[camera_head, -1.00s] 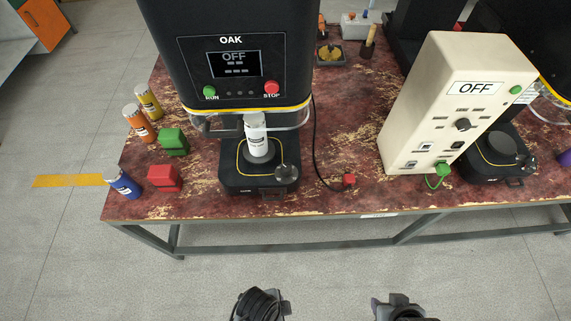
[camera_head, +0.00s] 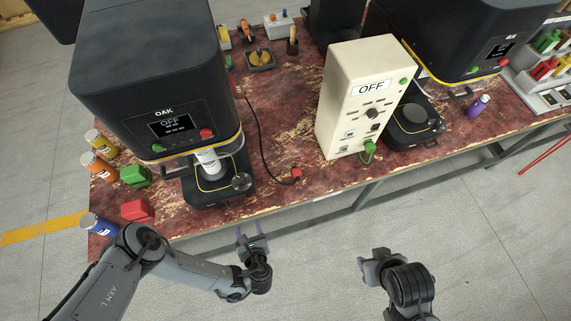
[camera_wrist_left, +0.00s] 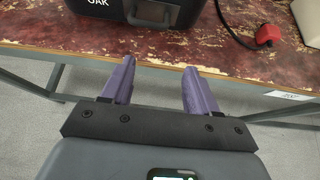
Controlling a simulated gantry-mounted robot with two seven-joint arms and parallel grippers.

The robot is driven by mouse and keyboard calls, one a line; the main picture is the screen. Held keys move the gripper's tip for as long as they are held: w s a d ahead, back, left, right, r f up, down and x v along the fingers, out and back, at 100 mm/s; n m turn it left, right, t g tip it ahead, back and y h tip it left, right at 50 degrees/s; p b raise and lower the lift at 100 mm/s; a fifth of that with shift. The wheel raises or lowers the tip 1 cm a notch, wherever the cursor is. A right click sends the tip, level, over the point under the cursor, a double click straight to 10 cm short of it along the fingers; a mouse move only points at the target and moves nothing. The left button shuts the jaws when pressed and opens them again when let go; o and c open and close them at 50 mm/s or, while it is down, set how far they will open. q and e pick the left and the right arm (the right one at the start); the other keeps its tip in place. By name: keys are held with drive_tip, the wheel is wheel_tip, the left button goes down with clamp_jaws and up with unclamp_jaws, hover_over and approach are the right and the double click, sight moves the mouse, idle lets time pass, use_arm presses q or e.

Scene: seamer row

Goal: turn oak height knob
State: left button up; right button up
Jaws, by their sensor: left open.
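The OAK seamer (camera_head: 160,85) is a black machine with a display reading OFF. A dark round knob (camera_head: 242,182) sits at the front right of its base, and I take it for the height knob. A white can (camera_head: 208,161) stands on the machine's plate. My left gripper (camera_head: 252,236) is open and empty, in front of the table edge and short of the knob. In the left wrist view, its purple fingers (camera_wrist_left: 150,84) are apart, with the OAK base (camera_wrist_left: 185,12) beyond them; the knob cannot be made out there. My right gripper (camera_head: 370,262) hangs clear of the table, its jaw opening unclear.
A cream control box (camera_head: 350,110) reading OFF stands right of OAK. A red plug (camera_head: 296,174) with a black cable lies between them. Red (camera_head: 138,211) and green (camera_head: 134,175) blocks and several cans are left of OAK. The floor before the table is free.

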use_arm(q)
drive_tip(key=t, duration=0.2)
approach(240, 178)
drive_tip(key=b+x, duration=0.2)
drive_tip(key=x, duration=0.7)
drive_tip(key=shift+w+a+f, duration=0.15)
drive_tip(key=shift+w+f, duration=0.1)
drive_tip(key=shift+w, duration=0.25)
use_arm(e)
drive_tip(key=shift+s+f, duration=0.1)
drive_tip(key=shift+f, duration=0.7)
use_arm(q)
drive_tip(key=c, duration=0.9)
drive_tip(key=shift+c, duration=0.2)
drive_tip(key=shift+y, duration=0.3)
use_arm(e)
drive_tip(key=shift+r, duration=0.1)
